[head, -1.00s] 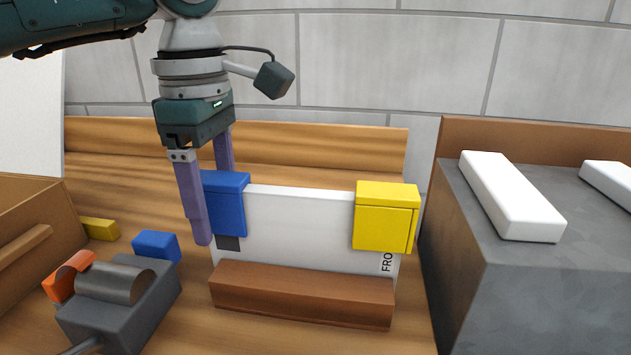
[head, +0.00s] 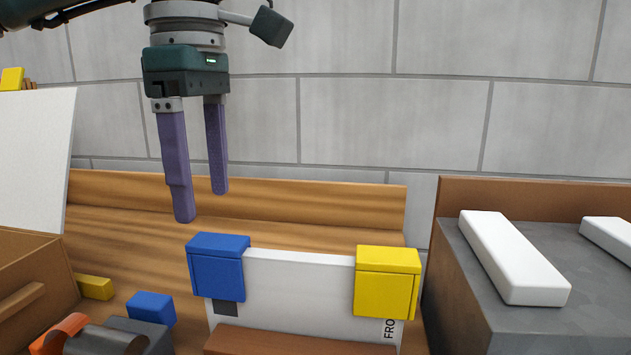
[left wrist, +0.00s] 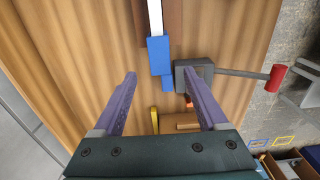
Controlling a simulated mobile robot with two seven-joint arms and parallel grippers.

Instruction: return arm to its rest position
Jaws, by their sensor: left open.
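My left gripper (head: 202,206) is open and empty. It hangs in the air with its purple fingers pointing down, above and behind the blue block's corner of the board. The white board (head: 300,285) stands upright behind a brown wooden bar (head: 300,343). A blue block (head: 217,268) sits on its left top corner and a yellow block (head: 387,283) on its right top corner. My right gripper is not in view.
A grey block (head: 470,270) with white bars (head: 512,258) stands at the right. A brown box (head: 30,280), a white panel (head: 35,150), small blue (head: 152,307) and yellow (head: 95,287) blocks and a grey clamp-like tool (head: 110,338) are at the left. A tiled wall closes the back.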

